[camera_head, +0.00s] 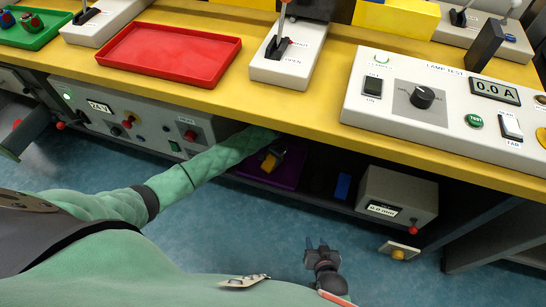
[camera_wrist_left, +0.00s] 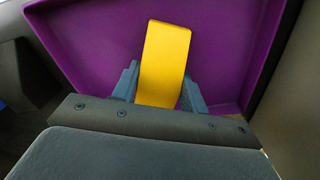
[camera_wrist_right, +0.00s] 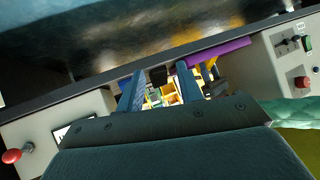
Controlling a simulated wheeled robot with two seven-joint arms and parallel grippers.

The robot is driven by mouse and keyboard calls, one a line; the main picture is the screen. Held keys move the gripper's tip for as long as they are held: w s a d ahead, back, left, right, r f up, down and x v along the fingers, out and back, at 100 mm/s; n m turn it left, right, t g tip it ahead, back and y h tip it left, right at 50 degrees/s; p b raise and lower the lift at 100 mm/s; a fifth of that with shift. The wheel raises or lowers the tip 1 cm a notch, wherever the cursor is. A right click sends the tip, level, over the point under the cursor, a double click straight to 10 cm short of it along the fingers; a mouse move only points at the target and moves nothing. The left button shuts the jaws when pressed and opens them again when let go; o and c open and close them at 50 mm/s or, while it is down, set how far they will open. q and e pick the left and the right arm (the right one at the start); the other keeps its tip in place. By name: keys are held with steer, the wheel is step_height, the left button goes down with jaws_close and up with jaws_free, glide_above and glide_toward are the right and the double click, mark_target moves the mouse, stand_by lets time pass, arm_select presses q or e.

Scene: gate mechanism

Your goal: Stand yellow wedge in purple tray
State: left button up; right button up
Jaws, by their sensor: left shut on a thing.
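The yellow wedge (camera_wrist_left: 165,60) is between the fingers of my left gripper (camera_wrist_left: 158,88), which is shut on it. In the left wrist view the wedge is over the floor of the purple tray (camera_wrist_left: 90,50); I cannot tell whether it touches the floor. In the head view the wedge (camera_head: 269,162) and the purple tray (camera_head: 291,172) are in the dark space under the yellow bench, and my left gripper (camera_head: 273,155) reaches in there. My right gripper (camera_head: 320,246) is out over the floor in front of the bench; in the right wrist view its fingers (camera_wrist_right: 168,92) are apart and empty.
The yellow bench edge (camera_head: 300,125) overhangs the shelf. To the right of the purple tray are a blue item (camera_head: 342,186) and a grey box with a display (camera_head: 396,195). A control panel (camera_head: 130,112) stands to the left. A red tray (camera_head: 170,53) lies on top.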

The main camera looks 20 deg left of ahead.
arm_select(q)
steer(key=o, duration=1.1)
steer(key=shift+c, duration=0.2)
